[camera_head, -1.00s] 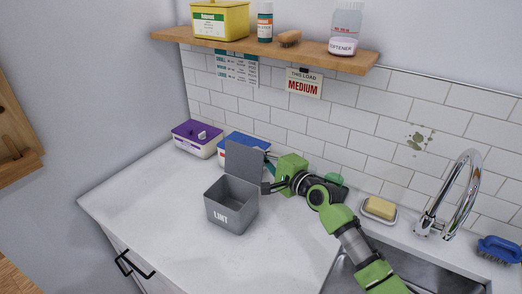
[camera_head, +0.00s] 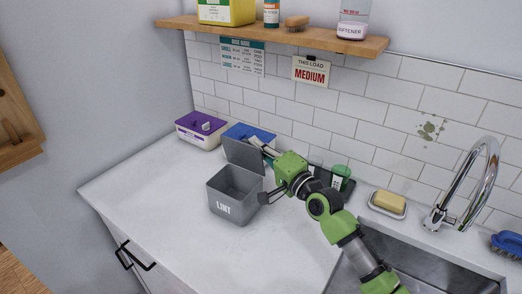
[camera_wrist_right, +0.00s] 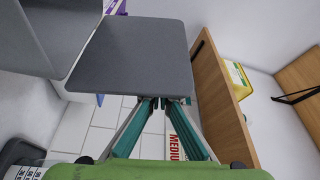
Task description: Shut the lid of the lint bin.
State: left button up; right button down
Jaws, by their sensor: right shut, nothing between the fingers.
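The grey lint bin (camera_head: 234,198), marked LINT, stands on the white counter. Its hinged lid (camera_head: 243,154) is open, raised along the bin's back edge and leaning. My right gripper (camera_head: 256,143) is shut and empty, with its tips at the lid's upper back edge. In the right wrist view the lid (camera_wrist_right: 130,58) fills the upper middle, and the shut fingertips (camera_wrist_right: 160,103) meet at its edge; I cannot tell whether they touch it. Part of the bin (camera_wrist_right: 38,38) shows at the left there. My left gripper is not in view.
A purple-lidded tub (camera_head: 201,130) and a blue-lidded tub (camera_head: 240,131) stand behind the bin by the wall. A green-topped container (camera_head: 341,176) is behind my right arm. A soap dish (camera_head: 388,205) and a sink with a faucet (camera_head: 470,180) lie right. The counter's front left is clear.

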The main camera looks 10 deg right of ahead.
aim_at(245, 160)
jog(key=s+a+n+y+b, duration=0.1)
jog(key=n+b, duration=0.1)
jog(key=b, duration=0.1)
jog(key=s+a+f+n+y+b, duration=0.1)
jog(key=n+b, duration=0.1)
jog(key=n, duration=0.1)
jog(key=s+a+n+t+b, duration=0.1)
jog(key=s+a+n+b, duration=0.1)
jog(key=n+b, duration=0.1)
jog(key=shift+s+f+y+b, duration=0.1)
jog(key=shift+f+y+b, duration=0.2)
jog(key=shift+y+b, duration=0.1)
jog(key=shift+s+a+f+n+y+b, duration=0.25)
jog(key=shift+s+a+n+y+b, duration=0.15)
jog(key=shift+n, duration=0.35)
jog(key=shift+s+a+f+n+y+b, duration=0.3)
jog(key=shift+s+a+n+b, duration=0.15)
jog(key=shift+n, duration=0.3)
jog(key=shift+d, duration=0.1)
